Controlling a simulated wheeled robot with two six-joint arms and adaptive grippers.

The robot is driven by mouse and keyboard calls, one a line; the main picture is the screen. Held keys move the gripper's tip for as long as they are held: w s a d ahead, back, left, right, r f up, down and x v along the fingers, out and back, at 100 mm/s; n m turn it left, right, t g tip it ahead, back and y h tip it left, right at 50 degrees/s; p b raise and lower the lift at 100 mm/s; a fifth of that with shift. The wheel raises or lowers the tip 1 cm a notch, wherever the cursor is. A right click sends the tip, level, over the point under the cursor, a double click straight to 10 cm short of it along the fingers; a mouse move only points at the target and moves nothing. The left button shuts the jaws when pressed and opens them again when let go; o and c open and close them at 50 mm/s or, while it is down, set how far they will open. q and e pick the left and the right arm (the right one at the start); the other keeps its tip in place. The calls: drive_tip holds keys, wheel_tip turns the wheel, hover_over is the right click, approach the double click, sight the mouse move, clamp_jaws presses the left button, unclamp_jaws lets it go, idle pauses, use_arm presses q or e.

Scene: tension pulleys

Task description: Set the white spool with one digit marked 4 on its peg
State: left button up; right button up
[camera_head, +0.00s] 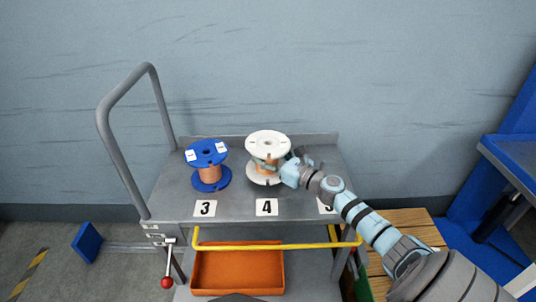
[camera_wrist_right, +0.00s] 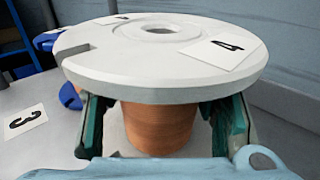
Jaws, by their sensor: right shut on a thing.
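My right gripper (camera_head: 283,167) reaches in from the right and is shut around the winding, below the top flange. Its green finger pads show on both sides of the winding in the right wrist view. The peg is hidden, and I cannot tell whether the lower flange is seated. My left gripper is not in view.
A blue spool (camera_head: 208,150) stands to the left, behind label 3 (camera_head: 205,208). My right arm partly covers another label at the right. A grey handle (camera_head: 103,130) rises at the cart's left. An orange bin (camera_head: 237,270) sits below, behind a yellow bar (camera_head: 280,246).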

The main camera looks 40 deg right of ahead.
drive_tip(key=shift+w+a+p, duration=0.1)
drive_tip(key=shift+a+p, duration=0.05)
drive_tip(key=shift+p, duration=0.8)
drive_tip(key=shift+w+a+r+g+p, duration=0.2)
drive_tip(key=shift+g+p, duration=0.1)
drive_tip(key=shift+p, duration=0.1)
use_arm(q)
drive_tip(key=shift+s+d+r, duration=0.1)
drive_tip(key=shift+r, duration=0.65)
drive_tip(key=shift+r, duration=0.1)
use_arm(e)
drive_tip(key=shift+s+r, duration=0.1)
drive_tip(key=shift+r, duration=0.25)
drive_tip(key=shift+f, duration=0.1)
